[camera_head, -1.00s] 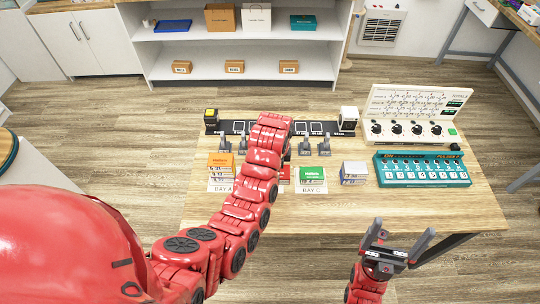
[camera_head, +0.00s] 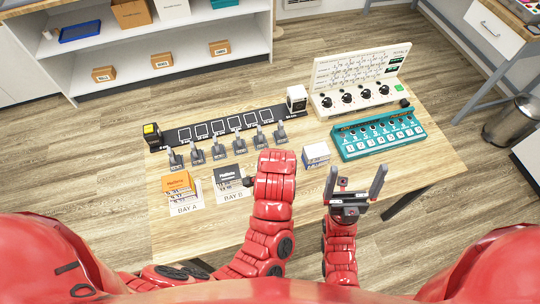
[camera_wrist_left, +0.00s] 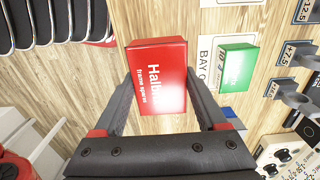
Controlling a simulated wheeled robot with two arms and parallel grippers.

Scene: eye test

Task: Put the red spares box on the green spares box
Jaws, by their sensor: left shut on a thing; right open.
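The red spares box (camera_wrist_left: 160,78) is between the fingers of my left gripper (camera_wrist_left: 162,90), which is shut on it, in the left wrist view. The green spares box (camera_wrist_left: 238,67) sits at the BAY C label, to the right of the red box in that view and apart from it. In the head view my left arm (camera_head: 274,195) hides both boxes and the left gripper. My right gripper (camera_head: 356,184) is open and empty over the front right part of the table (camera_head: 420,165).
An orange box (camera_head: 175,182) stands at BAY A and a dark box (camera_head: 227,173) at BAY B. A white-and-blue box (camera_head: 316,155) stands right of my left arm. Behind are several levers (camera_head: 218,152), a teal panel (camera_head: 378,134) and a white dial console (camera_head: 360,100).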

